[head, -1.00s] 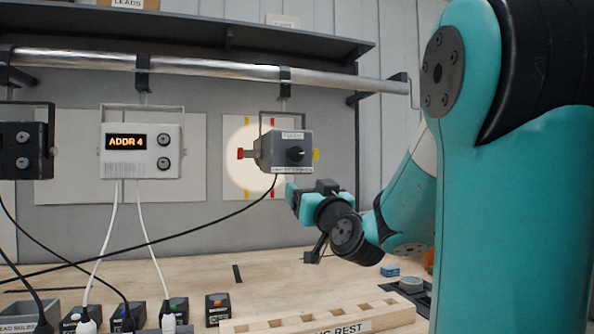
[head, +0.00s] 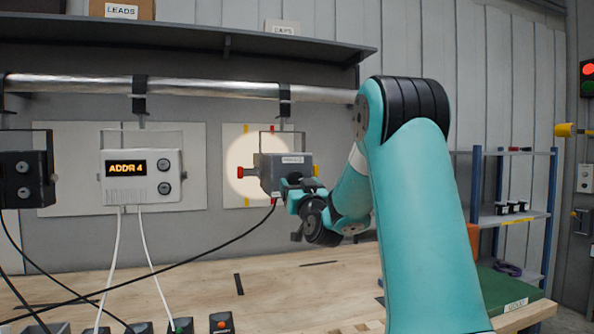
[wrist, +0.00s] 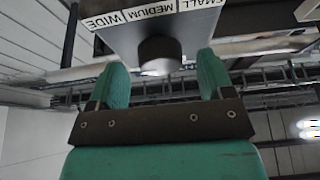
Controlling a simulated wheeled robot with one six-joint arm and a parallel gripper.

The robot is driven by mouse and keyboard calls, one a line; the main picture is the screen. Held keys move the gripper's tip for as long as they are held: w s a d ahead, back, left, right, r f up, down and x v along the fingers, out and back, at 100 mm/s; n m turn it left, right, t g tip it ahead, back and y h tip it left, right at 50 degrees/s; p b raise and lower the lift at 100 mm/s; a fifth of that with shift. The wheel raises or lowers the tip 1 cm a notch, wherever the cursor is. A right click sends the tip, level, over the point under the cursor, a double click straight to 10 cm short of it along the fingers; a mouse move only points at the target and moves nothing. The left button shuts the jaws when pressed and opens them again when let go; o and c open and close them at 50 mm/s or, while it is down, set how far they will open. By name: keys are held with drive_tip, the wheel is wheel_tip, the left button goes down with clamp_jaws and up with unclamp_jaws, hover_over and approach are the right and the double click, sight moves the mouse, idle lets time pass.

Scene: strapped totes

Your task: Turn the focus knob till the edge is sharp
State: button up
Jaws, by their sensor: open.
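The grey spotlight box (head: 278,174) hangs from the pipe in front of a white panel (head: 230,200). A bright round light spot (head: 240,160) lies on the panel behind it; I cannot tell how sharp its edge is. In the wrist view the dark round knob (wrist: 160,54) sticks out from the box face (wrist: 125,38), which carries WIDE, MEDIUM and SMALL labels. My gripper (wrist: 162,72) is open, with one finger on each side of the knob and visible gaps. In the head view my gripper (head: 298,192) covers the box's lower right, hiding most of the knob.
A white ADDR 4 unit (head: 140,190) and a black unit (head: 25,179) hang to the left. A black cable runs below the box to the left. The wooden bench (head: 200,285) is mostly clear below; a blue-framed rack (head: 513,219) stands at right.

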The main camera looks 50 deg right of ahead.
drive_tip(key=shift+w+d+r, duration=0.2)
drive_tip(key=shift+w+d, duration=0.1)
drive_tip(key=shift+w, duration=0.25)
